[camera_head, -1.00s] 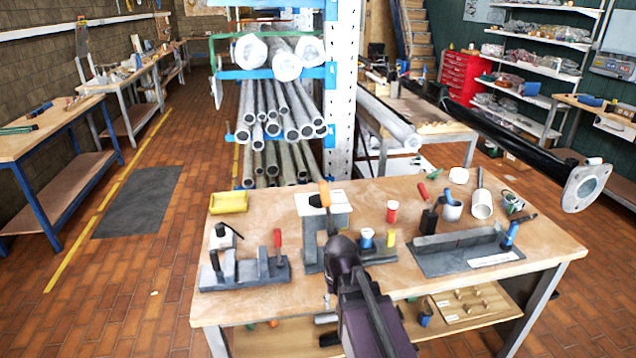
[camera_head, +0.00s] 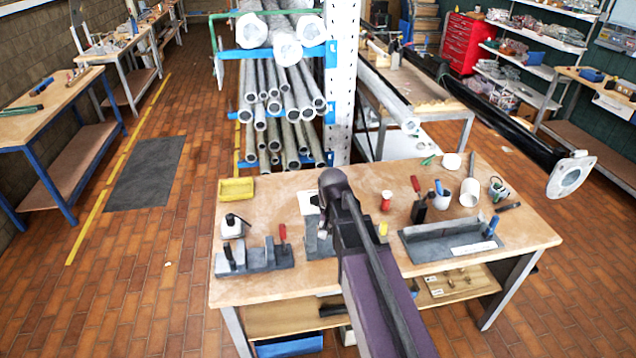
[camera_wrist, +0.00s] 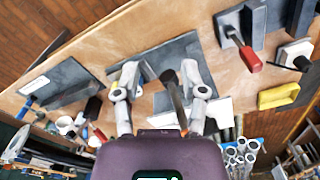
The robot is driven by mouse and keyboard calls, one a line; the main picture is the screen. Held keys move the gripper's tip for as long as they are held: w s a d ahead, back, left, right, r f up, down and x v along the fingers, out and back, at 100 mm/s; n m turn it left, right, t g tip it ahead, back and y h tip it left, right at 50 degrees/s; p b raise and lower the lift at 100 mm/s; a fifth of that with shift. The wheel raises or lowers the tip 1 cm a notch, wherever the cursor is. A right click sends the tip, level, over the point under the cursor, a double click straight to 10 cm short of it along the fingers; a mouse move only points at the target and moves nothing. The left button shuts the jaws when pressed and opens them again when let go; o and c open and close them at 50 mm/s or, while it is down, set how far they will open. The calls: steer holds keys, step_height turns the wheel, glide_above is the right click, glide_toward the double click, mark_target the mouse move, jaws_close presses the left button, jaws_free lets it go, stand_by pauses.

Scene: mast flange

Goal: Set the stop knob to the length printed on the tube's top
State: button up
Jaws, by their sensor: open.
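My gripper (camera_wrist: 160,85) shows in the wrist view with its two pale fingers apart, over the middle fixture. A dark upright bar (camera_wrist: 174,92) appears between the fingers; I cannot tell whether it touches them. The fixture's grey plate (camera_wrist: 158,62) lies on the bench. A white tube (camera_head: 469,193) is at the bench's back right. I see no readable length on it. I cannot tell which part is the stop knob; a blue-handled piece (camera_head: 492,228) sits at the right-hand grey fixture (camera_head: 430,246).
The wooden bench (camera_head: 270,205) also holds a red-handled fixture (camera_head: 255,258), a yellow tray (camera_head: 236,189), a red pot (camera_head: 386,201) and a white cup (camera_head: 443,200). A black flanged mast (camera_head: 530,145) overhangs the right. A pipe rack (camera_head: 280,95) stands behind.

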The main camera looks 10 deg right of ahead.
steer(key=w+r+m+p, duration=0.2)
steer(key=w+r+p, duration=0.2)
steer(key=r+p, duration=0.55)
steer(key=w+r+m+p, duration=0.1)
steer(key=w+m, duration=0.6)
steer(key=w, duration=0.7)
steer(key=shift+a+r, duration=0.25)
steer(key=shift+r, duration=0.65)
steer(key=shift+w+f, duration=0.1)
steer(key=shift+f, duration=0.05)
step_height(320, 180, down, 14)
steer(key=b, duration=1.3)
steer(key=shift+r, duration=0.25)
